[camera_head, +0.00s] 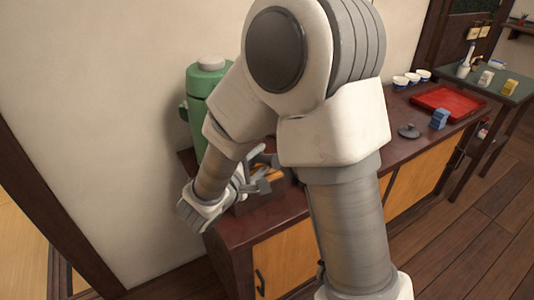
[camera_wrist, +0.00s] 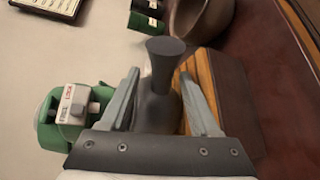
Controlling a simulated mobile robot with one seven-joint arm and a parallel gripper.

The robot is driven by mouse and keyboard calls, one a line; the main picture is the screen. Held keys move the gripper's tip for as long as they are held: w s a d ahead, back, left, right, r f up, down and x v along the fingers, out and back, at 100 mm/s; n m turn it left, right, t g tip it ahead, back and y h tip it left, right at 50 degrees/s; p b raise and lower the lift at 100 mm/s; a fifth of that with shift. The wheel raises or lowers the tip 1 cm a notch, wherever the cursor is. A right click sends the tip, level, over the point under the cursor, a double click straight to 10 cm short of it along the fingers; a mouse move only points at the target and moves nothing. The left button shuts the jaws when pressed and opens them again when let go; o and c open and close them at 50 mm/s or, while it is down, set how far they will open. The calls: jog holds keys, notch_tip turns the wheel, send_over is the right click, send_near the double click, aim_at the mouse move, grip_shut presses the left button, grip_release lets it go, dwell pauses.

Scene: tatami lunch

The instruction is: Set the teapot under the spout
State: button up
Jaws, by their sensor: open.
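In the wrist view, a dark grey flared piece (camera_wrist: 165,52), which looks like the teapot's side handle, stands up between the fingers of my gripper (camera_wrist: 160,85). The fingers are open around it, and I cannot tell whether either touches it. The teapot's body is mostly hidden. Beside it is a dark wooden box with orange slats (camera_wrist: 228,100); it also shows in the head view (camera_head: 262,195), near my gripper (camera_head: 262,165). The green dispenser (camera_head: 205,85) stands behind my arm; in the wrist view, its green part (camera_wrist: 48,125) is at the left. Its spout is not clear.
The dark red counter (camera_head: 300,222) runs to the right. On it are a grey lid (camera_head: 408,131), a blue block (camera_head: 439,119), a red tray (camera_head: 447,112) and white cups (camera_head: 412,78). A brown bowl (camera_wrist: 205,18) and dark green canisters (camera_wrist: 145,18) lie beyond my fingers.

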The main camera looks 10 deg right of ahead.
jog(key=v, duration=0.7)
jog(key=s+d+r+m+g, duration=0.4)
jog(key=s+d+m+g, duration=0.45)
jog(key=s+d, duration=0.45)
jog(key=s+a+r+m+t+y, duration=0.2)
jog(key=s+a+r+m+y, duration=0.2)
jog(key=y, duration=0.5)
jog(key=shift+s+a+r+t+y+p, duration=0.35)
jog(key=shift+s+a, duration=0.2)
jog(key=shift+a, duration=0.3)
jog(key=shift+r+m, duration=0.2)
jog(key=shift+m, duration=0.05)
notch_tip(320, 180, up, 19)
jog(key=p, duration=1.9)
